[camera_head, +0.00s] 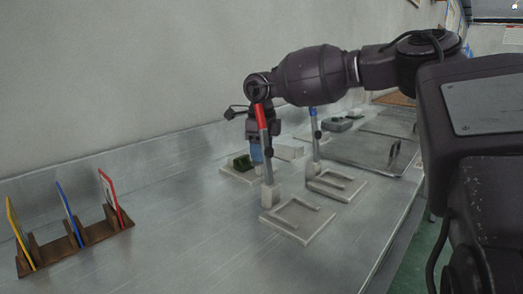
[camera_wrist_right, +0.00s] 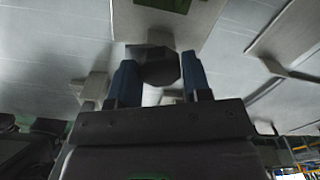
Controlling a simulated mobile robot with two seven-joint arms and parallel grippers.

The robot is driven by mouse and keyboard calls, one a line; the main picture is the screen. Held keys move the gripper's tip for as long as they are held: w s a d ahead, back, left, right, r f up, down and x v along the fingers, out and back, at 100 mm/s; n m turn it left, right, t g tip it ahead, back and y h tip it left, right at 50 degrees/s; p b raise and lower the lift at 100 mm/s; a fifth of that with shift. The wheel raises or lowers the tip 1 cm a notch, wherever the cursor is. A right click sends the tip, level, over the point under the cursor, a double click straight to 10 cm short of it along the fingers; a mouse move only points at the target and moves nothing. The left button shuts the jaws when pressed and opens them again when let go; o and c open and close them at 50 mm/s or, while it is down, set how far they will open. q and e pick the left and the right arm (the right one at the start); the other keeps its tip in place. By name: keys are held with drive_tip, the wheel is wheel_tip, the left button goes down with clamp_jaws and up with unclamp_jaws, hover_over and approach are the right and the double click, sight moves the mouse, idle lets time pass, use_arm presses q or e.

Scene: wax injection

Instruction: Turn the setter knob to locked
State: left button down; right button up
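In the right wrist view, a dark many-sided knob-like part (camera_wrist_right: 160,68) lies between the two blue-grey fingers of my right gripper (camera_wrist_right: 160,75). I cannot tell whether the fingers touch it. A pale plate (camera_wrist_right: 200,40) with a green patch (camera_wrist_right: 165,4) lies beyond. In the head view, my right gripper (camera_head: 256,152) points down beside a green block (camera_head: 242,162) on a pale base (camera_head: 236,176). The knob is not clear there, and no locked marking is readable. My left gripper is not in view.
Upright tools with a red handle (camera_head: 262,116) and a blue handle (camera_head: 312,112) stand close to my right gripper. Pale U-shaped fixtures (camera_head: 296,232) lie in front. A brown rack (camera_head: 88,238) with coloured frames stands at left. The table between is clear.

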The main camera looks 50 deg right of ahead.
drive_tip(key=shift+c, duration=1.1)
drive_tip(key=shift+m, duration=0.3)
drive_tip(key=m, duration=1.7)
drive_tip(key=shift+m, duration=0.3)
